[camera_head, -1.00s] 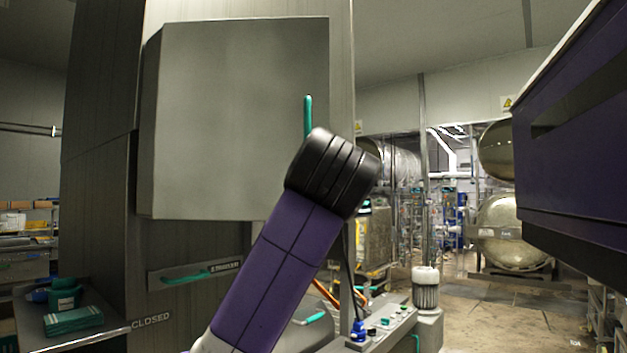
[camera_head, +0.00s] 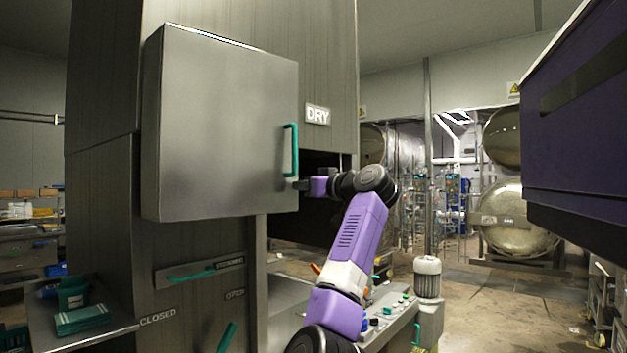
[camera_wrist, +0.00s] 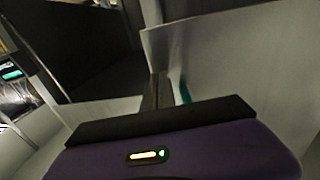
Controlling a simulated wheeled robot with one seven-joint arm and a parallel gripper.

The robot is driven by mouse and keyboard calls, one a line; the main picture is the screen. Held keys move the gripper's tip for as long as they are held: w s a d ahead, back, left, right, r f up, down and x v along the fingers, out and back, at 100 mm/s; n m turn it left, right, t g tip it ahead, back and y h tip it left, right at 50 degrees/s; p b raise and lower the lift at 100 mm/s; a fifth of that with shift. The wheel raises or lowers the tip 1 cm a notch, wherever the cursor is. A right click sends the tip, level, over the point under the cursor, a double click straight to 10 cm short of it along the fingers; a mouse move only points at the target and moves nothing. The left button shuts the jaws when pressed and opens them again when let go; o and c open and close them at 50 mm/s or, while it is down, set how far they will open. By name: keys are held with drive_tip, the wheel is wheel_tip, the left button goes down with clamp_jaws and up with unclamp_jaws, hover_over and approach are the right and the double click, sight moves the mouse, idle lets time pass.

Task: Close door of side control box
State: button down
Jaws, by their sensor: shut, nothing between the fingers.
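The door (camera_head: 225,125) of the side control box is a grey metal panel with a teal upright handle (camera_head: 291,150) near its right edge. It stands partly open, its right edge turned away from the head camera, with a dark opening (camera_head: 322,165) beside it. My gripper (camera_head: 301,185) is shut and empty at the door's right edge, just below the handle. Whether it touches the door I cannot tell. In the wrist view the pale door (camera_wrist: 235,65) is on the right, with a sliver of teal handle (camera_wrist: 184,92) beside the gripper's fingers (camera_wrist: 157,90).
Below the door is a small panel with a teal lever (camera_head: 190,275). A side tray (camera_head: 110,332) holds teal items. A control panel (camera_head: 392,315) stands under my arm. A purple cabinet (camera_head: 570,150) overhangs at right.

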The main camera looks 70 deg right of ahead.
sight(290, 184)
drive_tip(key=shift+n+y, duration=0.3)
drive_tip(key=shift+y, duration=0.1)
drive_tip(key=p+x, duration=0.1)
drive_tip(key=x, duration=0.4)
drive_tip(key=shift+w+d+r+p, duration=0.1)
drive_tip(key=shift+w+d+p, duration=0.1)
drive_tip(key=shift+d+p, duration=0.15)
drive_tip(key=shift+w+r, duration=0.15)
drive_tip(key=shift+w, duration=0.25)
drive_tip(key=shift+w+a+r, duration=0.15)
drive_tip(key=shift+a, duration=0.1)
drive_tip(key=shift+s+f, duration=0.25)
drive_tip(key=shift+s, duration=0.4)
drive_tip(key=b+v, duration=0.2)
drive_tip(key=v, duration=0.5)
drive_tip(key=shift+s+d, duration=0.25)
drive_tip(key=shift+s, duration=0.05)
drive_tip(key=shift+f, duration=0.1)
